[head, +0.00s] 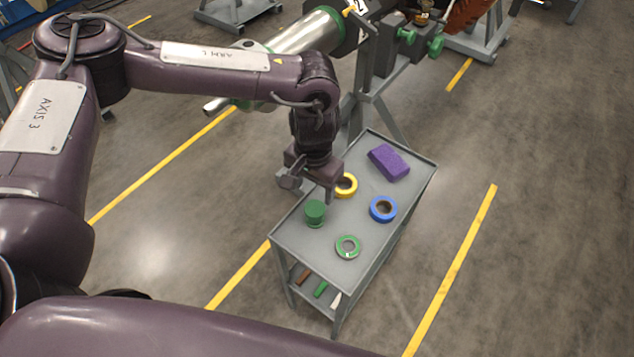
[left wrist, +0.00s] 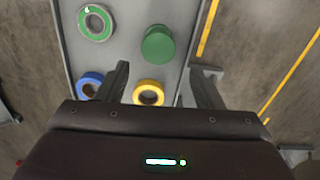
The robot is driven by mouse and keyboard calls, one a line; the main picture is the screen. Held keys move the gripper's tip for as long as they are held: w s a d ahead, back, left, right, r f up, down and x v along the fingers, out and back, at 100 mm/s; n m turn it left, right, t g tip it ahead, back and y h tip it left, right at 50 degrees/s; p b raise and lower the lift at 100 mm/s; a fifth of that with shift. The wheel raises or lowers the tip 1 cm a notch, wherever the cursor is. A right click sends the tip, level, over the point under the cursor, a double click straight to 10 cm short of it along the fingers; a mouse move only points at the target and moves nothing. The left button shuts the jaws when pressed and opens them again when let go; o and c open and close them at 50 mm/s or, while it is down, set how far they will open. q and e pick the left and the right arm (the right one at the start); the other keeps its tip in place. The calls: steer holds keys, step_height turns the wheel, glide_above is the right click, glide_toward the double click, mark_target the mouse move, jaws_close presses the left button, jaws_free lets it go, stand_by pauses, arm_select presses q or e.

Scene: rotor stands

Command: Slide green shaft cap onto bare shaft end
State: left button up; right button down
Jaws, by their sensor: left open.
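The green shaft cap (head: 315,213) is a solid green cylinder standing on the grey cart top, near its left edge. It also shows in the left wrist view (left wrist: 158,44), beyond my fingertips. My left gripper (head: 311,190) hangs over the cart just behind the cap. It is open and empty, its fingers apart in the left wrist view (left wrist: 162,72). A large silver rotor (head: 308,34) lies on a stand behind the cart, with a green ring around it. Its bare shaft end (head: 216,105) points to the lower left. My right gripper is out of view.
The cart (head: 296,236) also holds a yellow roll (head: 351,182), a blue roll (head: 384,219), a green roll (head: 347,257) and a purple block (head: 389,163). Small items lie on its lower shelf. The rotor stand (head: 374,92) rises behind the cart. Floor around is mostly clear.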

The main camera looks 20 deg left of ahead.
mark_target(315, 208)
arm_select(q)
steer(key=shift+f+b, duration=0.4)
steer(key=shift+f, duration=0.2)
step_height(315, 208, down, 8)
steer(key=b, duration=0.5)
steer(key=shift+r, duration=0.15)
steer(key=shift+f+b, duration=0.4)
steer(key=shift+d, duration=0.1)
